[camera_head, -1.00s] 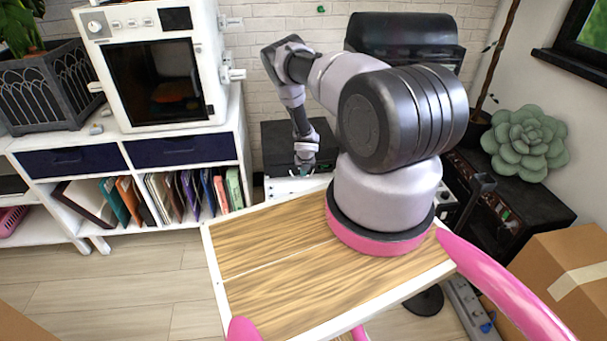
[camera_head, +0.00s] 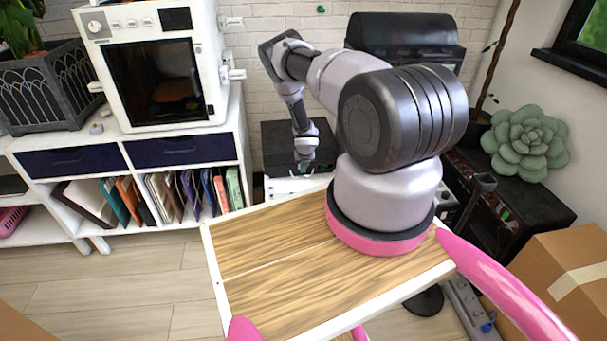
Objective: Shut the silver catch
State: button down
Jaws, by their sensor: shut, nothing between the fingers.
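My gripper (camera_head: 303,166) is small and far off, pointing down at the end of my arm. It is shut with nothing visible in it. It is just above or at a pale, low object (camera_head: 285,185) in front of a black box; I cannot tell whether it touches. I cannot make out a silver catch for certain. My arm and the wooden board hide part of that area. Light metal fittings (camera_head: 231,73) stick out from the right side of a white machine (camera_head: 160,70), well left of my gripper.
A white shelf unit (camera_head: 185,150) with folders stands at the left. A black box (camera_head: 283,140) is behind my gripper. A green succulent (camera_head: 525,143) sits on a dark cabinet at the right, above a cardboard box (camera_head: 565,270). Bare floor (camera_head: 130,280) lies at lower left.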

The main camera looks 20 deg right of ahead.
jog(key=shift+w+r, duration=0.2)
jog(key=shift+r, duration=0.8)
jog(key=shift+s, duration=0.1)
